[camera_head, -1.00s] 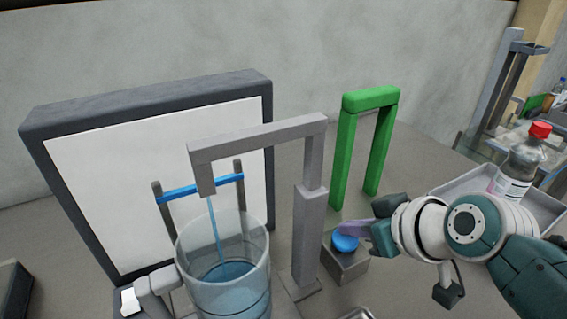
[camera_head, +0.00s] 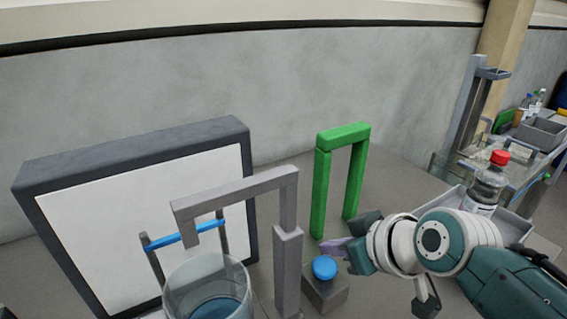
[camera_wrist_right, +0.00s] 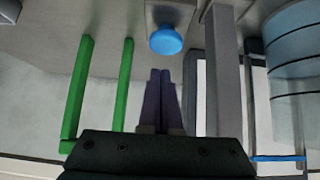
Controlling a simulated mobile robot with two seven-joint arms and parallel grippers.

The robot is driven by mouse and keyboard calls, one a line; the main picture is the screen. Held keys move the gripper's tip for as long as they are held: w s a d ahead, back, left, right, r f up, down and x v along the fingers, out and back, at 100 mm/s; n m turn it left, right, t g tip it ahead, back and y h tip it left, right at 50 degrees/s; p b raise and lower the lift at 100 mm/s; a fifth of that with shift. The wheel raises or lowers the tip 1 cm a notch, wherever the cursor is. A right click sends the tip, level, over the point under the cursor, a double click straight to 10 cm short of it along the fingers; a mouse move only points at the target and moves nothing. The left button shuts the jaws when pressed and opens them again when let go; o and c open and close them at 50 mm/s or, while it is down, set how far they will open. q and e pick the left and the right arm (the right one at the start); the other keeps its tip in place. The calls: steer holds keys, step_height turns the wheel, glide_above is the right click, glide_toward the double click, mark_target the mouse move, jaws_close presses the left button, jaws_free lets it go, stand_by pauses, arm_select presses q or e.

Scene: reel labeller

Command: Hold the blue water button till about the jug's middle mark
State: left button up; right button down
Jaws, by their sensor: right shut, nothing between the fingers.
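The blue water button (camera_head: 324,267) sits on a small grey block (camera_head: 326,291); the button also shows in the wrist view (camera_wrist_right: 166,40). My right gripper (camera_head: 332,247) is shut and empty, its purple fingers just behind the button and seemingly apart from it. In the wrist view its fingertips (camera_wrist_right: 160,72) point toward the button with a small gap. The clear jug (camera_head: 240,274) stands under the grey spout (camera_head: 236,191), with bluish water (camera_head: 218,309) inside. No stream shows from the spout. The jug's lower part is cut off, and I cannot tell the water level against its marks. My left gripper is out of view.
A green arch (camera_head: 320,195) stands behind the button, right of the spout post. A white panel in a dark frame (camera_head: 130,150) stands behind the jug. A bottle with a red cap (camera_head: 490,182) stands on a tray at the right, beyond my right arm.

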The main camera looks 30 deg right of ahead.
arm_select(q)
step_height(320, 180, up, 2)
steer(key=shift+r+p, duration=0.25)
steer(key=shift+p, duration=0.25)
arm_select(e)
steer(key=v, duration=1)
steer(key=shift+w+r, duration=0.2)
steer(key=shift+r, duration=0.1)
steer(key=s+a+r+n+g, duration=0.1)
steer(key=s+a+g, duration=0.2)
steer(key=s, duration=0.4)
steer(key=s+a+r+g, duration=0.1)
steer(key=s+a+g, duration=0.15)
steer(key=s, duration=0.45)
arm_select(q)
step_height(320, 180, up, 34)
steer(key=p, duration=3.4)
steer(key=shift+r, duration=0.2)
arm_select(e)
step_height(320, 180, up, 34)
steer(key=shift+s+a, duration=0.25)
